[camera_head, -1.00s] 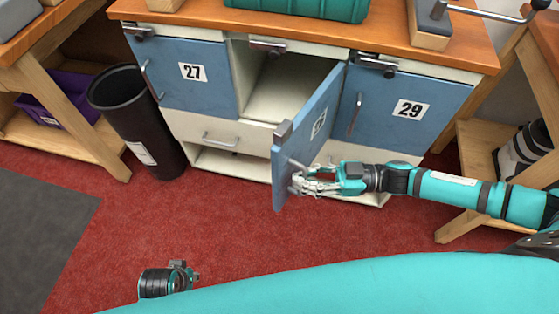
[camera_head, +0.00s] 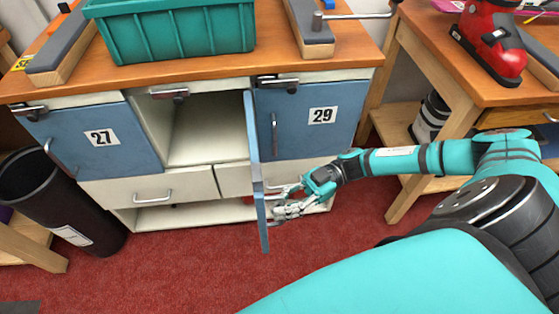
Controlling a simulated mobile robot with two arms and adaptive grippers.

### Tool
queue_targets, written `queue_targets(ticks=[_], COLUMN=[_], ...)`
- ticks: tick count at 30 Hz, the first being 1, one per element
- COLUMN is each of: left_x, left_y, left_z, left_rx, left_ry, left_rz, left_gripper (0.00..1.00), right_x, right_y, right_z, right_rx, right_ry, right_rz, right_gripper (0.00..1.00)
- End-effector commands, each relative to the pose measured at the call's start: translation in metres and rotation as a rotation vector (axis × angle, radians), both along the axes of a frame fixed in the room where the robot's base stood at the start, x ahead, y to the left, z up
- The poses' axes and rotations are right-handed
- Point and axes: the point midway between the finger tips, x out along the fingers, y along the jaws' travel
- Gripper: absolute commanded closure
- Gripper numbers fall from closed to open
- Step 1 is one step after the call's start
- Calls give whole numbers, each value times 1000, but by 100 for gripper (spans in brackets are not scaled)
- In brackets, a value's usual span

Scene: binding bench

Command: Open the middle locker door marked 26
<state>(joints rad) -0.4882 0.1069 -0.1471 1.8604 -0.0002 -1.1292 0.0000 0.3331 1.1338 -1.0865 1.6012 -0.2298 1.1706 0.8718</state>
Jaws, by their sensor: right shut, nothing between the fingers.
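The middle locker door (camera_head: 256,165) stands open, swung out from the right side of its bay. I see it almost edge-on, so its number cannot be read. The middle compartment (camera_head: 205,130) behind it is open to view and looks empty. My right gripper (camera_head: 279,203) is shut and empty, on the right of the door near its lower free end. Its fingertips are close to the door's outer face; I cannot tell whether they touch it. My left gripper is not in view.
Blue doors 27 (camera_head: 100,160) and 29 (camera_head: 305,140) are closed on either side. A black bin (camera_head: 60,205) stands at the left. A wooden side table (camera_head: 470,85) with a red boot is at the right. The red floor (camera_head: 180,270) in front is clear.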

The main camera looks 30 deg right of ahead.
Motion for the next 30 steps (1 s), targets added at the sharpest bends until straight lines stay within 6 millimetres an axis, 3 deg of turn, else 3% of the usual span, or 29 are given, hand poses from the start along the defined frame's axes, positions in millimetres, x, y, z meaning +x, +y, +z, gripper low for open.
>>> queue_targets(ticks=[4,9,19,23,30], left_x=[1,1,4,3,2], left_y=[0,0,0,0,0], left_z=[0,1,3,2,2], left_rx=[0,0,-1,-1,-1], left_ry=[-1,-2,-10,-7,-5], left_rz=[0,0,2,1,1], left_gripper=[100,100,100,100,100], right_x=[3,2,1,2,3], right_y=[0,0,-5,-23,-75], right_z=[2,1,0,0,0], right_rx=[2,1,-1,-3,-3], right_ry=[-4,-3,-1,-1,0], right_rz=[-5,-4,-3,-5,-7], right_gripper=[99,79,79,79,79])
